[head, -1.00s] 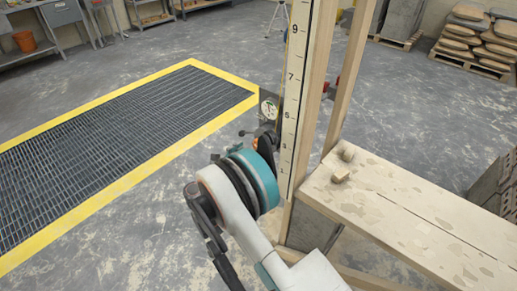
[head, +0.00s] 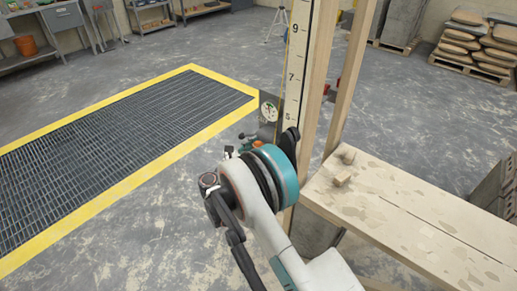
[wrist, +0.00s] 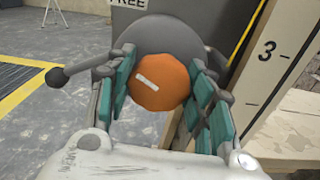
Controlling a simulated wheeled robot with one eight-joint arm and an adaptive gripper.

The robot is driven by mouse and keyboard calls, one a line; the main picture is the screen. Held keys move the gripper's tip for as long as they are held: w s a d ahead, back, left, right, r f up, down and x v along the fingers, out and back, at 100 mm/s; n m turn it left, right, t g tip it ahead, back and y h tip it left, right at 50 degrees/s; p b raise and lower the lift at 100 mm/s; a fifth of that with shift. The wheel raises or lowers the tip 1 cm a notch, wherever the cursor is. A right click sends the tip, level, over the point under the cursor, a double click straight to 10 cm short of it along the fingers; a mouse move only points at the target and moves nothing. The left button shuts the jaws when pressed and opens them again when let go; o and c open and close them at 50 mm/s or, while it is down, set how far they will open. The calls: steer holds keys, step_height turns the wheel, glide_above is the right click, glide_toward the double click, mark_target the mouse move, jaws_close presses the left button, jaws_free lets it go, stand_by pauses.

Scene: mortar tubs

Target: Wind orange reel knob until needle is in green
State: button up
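The orange reel knob (wrist: 158,86) faces me in the wrist view, with a short white mark tilted across it. It sits on a dark grey round reel body. The teal-padded fingers of my gripper (wrist: 163,90) stand on both sides of the knob, close to its edges. I cannot tell whether they press on it. In the head view my gripper (head: 270,141) is at the reel, and only a bit of orange shows past it. The round white gauge (head: 268,111) is just above; its needle and green zone are too small to read.
A dark lever with a ball end (wrist: 57,78) sticks out left of the reel. A numbered scale board (head: 297,70) rises on a timber post close by on the right. A plank bench (head: 400,215) stands at right. Open floor and a yellow-edged grating (head: 110,125) lie left.

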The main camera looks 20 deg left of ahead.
steer(key=shift+m, duration=2.4)
steer(key=o, duration=1.1)
steer(key=shift+c, duration=0.2)
steer(key=v, duration=1.2)
